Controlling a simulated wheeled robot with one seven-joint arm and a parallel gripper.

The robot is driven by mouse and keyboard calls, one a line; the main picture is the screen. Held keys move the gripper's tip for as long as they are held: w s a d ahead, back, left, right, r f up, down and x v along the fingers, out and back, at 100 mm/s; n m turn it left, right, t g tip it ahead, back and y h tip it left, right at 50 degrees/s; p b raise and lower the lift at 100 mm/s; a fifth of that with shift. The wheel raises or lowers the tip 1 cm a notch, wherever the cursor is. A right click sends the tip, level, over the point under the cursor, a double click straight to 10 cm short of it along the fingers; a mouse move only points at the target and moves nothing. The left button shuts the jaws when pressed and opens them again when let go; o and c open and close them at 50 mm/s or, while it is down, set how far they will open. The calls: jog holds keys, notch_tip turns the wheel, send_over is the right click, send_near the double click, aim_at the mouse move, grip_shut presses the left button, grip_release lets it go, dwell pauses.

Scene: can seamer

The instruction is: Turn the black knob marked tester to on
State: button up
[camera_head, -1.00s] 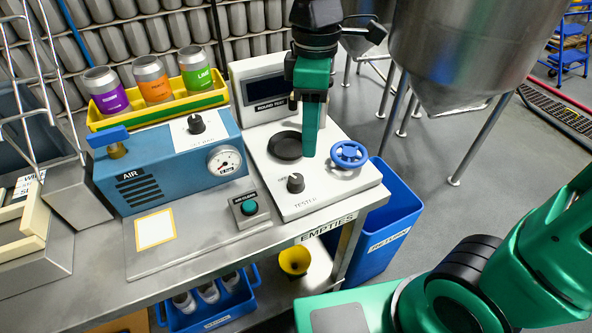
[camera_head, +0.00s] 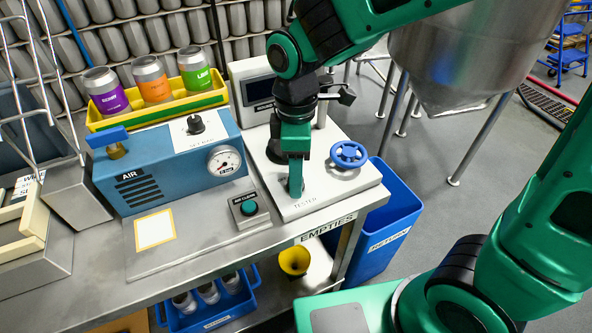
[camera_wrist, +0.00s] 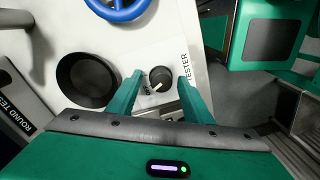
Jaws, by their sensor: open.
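The black tester knob (camera_wrist: 160,77) sits on the white tester panel (camera_wrist: 205,60), beside the printed word TESTER, with a light pointer mark on it. In the wrist view it lies between the two green fingers of my gripper (camera_wrist: 160,90), with a gap on each side. In the head view my gripper (camera_head: 296,185) points down over the knob's place on the panel (camera_head: 335,200) and hides the knob. The fingers are open. I cannot tell how far down around the knob the fingertips reach.
A blue handwheel (camera_head: 348,154) stands close to the right of my gripper.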

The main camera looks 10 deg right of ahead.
jog(key=shift+f, duration=0.1)
jog(key=c, duration=1.1)
jog(key=shift+o, duration=0.2)
jog(key=shift+m, duration=0.5)
jog(key=m, duration=0.4)
jog(key=shift+w+m, duration=0.1)
jog(key=shift+m, duration=2.4)
